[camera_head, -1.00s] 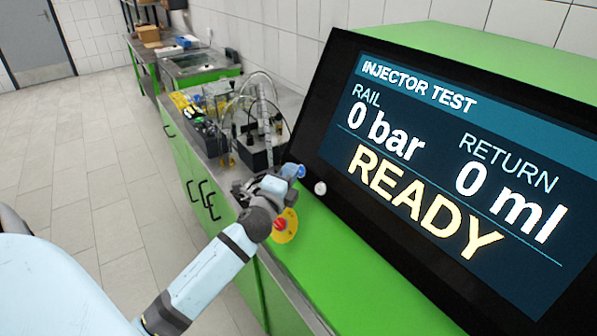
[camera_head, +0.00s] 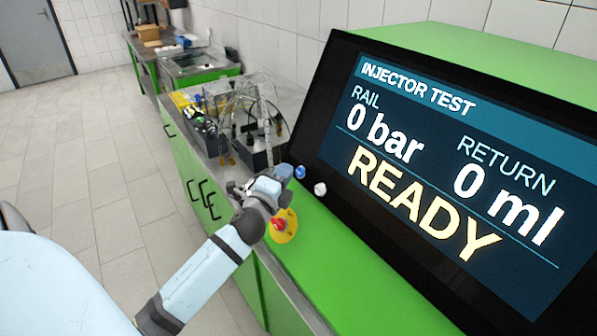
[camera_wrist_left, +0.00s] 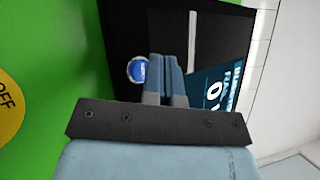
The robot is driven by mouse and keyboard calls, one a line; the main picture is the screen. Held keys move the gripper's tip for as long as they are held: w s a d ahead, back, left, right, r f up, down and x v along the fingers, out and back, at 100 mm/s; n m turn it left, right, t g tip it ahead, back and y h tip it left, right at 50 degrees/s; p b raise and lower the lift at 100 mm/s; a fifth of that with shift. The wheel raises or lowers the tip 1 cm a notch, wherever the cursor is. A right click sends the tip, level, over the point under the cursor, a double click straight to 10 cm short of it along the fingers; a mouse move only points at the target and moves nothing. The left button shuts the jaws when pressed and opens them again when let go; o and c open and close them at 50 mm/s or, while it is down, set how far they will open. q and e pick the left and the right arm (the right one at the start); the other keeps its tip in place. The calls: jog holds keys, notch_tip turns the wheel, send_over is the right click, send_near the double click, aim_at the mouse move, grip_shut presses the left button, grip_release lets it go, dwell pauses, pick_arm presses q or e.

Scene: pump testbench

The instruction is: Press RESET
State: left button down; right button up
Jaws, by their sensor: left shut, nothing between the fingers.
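A round blue button (camera_head: 300,172) sits at the lower left part of the black display housing. It also shows in the left wrist view (camera_wrist_left: 136,70), with a pale rim and markings too small to read. A white round button (camera_head: 320,189) sits just right of it. No RESET lettering is legible. My left gripper (camera_head: 284,172) is shut and empty, its tips close to the left of the blue button. In the left wrist view the closed fingers (camera_wrist_left: 167,75) appear just right of the blue button, and a gap or contact cannot be judged. My right gripper is not in view.
The large screen (camera_head: 455,170) reads INJECTOR TEST, 0 bar, 0 ml, READY. A red knob on a yellow disc (camera_head: 283,226) lies just below my left gripper on the green panel. A test rig with clear hoses (camera_head: 258,125) stands behind. The floor at left is clear.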

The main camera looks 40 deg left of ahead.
pick_arm(q)
jog(key=shift+s+a+r+p, duration=0.2)
jog(key=shift+s+r+p, duration=0.15)
jog(key=shift+s, duration=0.4)
jog(key=shift+s+a+r+p, duration=0.2)
jog(key=shift+s+r+p, duration=0.15)
jog(key=shift+s, duration=0.35)
jog(key=shift+s+a+r+p, duration=0.25)
jog(key=shift+s+r, duration=0.15)
jog(key=shift+s, duration=0.35)
jog(key=s+d+f+n+g+h, duration=0.3)
jog(key=s+d+f+n+g, duration=0.55)
jog(key=s, duration=0.35)
jog(key=s+d+f+n+g+h, duration=0.2)
jog(key=s+d+f+n+g, duration=0.55)
jog(key=s+d, duration=0.3)
jog(key=w+d+f+m+t+h, duration=0.1)
jog(key=w+d+f+t, duration=0.1)
jog(key=f, duration=0.4)
jog(key=w+d+f+m+t+h, duration=0.1)
jog(key=w+d+f+t, duration=0.2)
jog(key=d+f+t, duration=0.1)
notch_tip(320, 180, down, 3)
jog(key=shift+w+r+t+h, duration=0.2)
jog(key=shift+t+h, duration=0.2)
jog(key=shift+t, duration=0.3)
